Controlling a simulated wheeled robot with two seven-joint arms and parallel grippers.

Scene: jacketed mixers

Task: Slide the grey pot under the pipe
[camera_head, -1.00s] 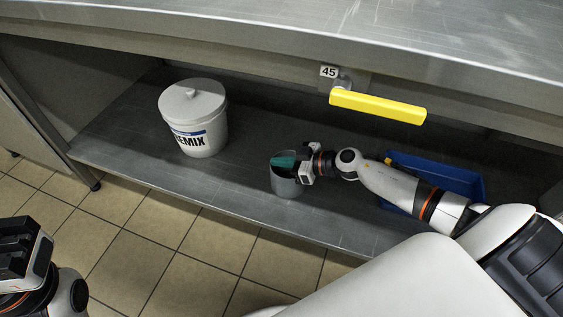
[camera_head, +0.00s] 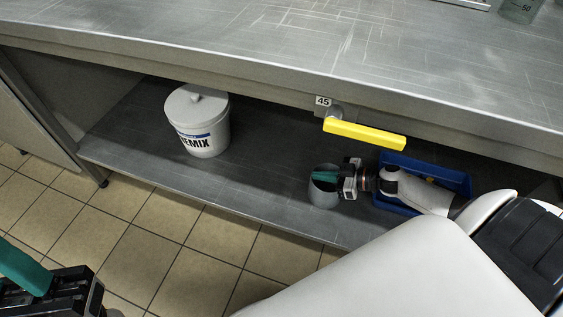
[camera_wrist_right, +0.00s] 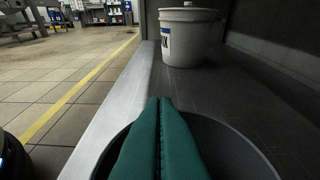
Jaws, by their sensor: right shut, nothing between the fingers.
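The grey pot (camera_head: 323,194) is a small open vessel standing on the lower shelf near its front edge. My right gripper (camera_head: 324,177) reaches in from the right with its teal fingers at the pot's mouth. In the right wrist view the fingers (camera_wrist_right: 160,135) are pressed together with nothing between them, over the dark inside of the pot (camera_wrist_right: 235,150). I cannot tell whether they touch its wall. A grey fitting (camera_head: 335,113) with a yellow lever (camera_head: 364,134) is under the worktop edge; no pipe outlet is clearly visible. My left gripper (camera_head: 22,266) is partly in view at lower left.
A white lidded bucket (camera_head: 198,122) stands to the left on the shelf (camera_head: 255,190); it also shows in the wrist view (camera_wrist_right: 187,38). A blue tray (camera_head: 455,176) lies behind my right forearm. The shelf between bucket and pot is clear. The worktop (camera_head: 230,40) overhangs the shelf.

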